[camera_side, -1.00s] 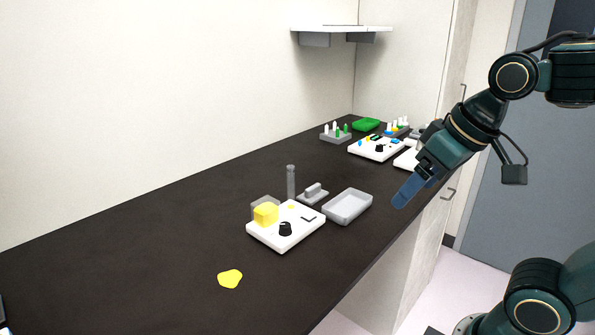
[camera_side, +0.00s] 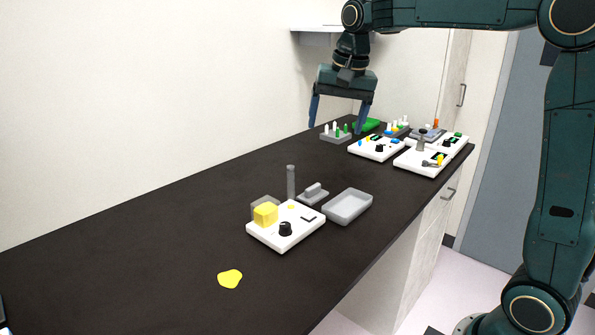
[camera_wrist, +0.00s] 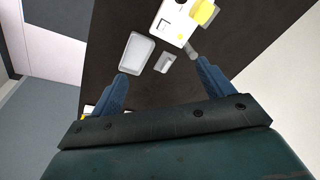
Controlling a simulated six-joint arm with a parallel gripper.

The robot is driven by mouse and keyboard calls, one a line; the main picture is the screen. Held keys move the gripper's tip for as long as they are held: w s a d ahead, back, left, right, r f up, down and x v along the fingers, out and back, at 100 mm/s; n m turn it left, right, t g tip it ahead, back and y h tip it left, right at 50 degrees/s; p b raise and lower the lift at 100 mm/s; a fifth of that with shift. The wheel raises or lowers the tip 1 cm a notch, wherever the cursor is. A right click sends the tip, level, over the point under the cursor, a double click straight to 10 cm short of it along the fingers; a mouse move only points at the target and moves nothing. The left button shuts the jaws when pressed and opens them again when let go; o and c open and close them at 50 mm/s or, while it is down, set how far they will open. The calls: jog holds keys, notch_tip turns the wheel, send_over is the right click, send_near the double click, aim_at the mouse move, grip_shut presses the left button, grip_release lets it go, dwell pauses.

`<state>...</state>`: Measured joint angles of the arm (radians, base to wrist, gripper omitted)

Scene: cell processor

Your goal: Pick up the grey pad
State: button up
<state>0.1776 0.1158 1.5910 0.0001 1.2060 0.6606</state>
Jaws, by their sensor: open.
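The grey pad (camera_side: 313,194), a small flat grey piece with a raised grip on top, lies on the dark bench between a grey post and a grey tray. In the wrist view the grey pad (camera_wrist: 164,63) shows between my fingertips, some way beyond them. My gripper (camera_side: 337,129) hangs in the air over the bench, farther back than the pad, with its blue fingers pointing down. The fingers are wide apart with nothing between them. My gripper (camera_wrist: 162,70) touches nothing in the wrist view.
The grey tray (camera_side: 348,206) is right of the pad and the grey post (camera_side: 291,183) left. A white device (camera_side: 272,236) with a yellow block (camera_side: 265,214) stands in front. A yellow patch (camera_side: 230,279) lies nearer. Several devices and racks crowd the far end.

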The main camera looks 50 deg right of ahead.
jog(key=w+d+f+m+g, duration=0.1)
jog(key=w+d+f+m, duration=0.4)
jog(key=w, duration=0.5)
jog(key=m+g, duration=0.2)
jog(key=m, duration=0.1)
send_over(313, 186)
notch_tip(313, 186, down, 9)
jog(key=shift+f, duration=0.15)
jog(key=shift+f, duration=4.2)
jog(key=shift+f, duration=2.6)
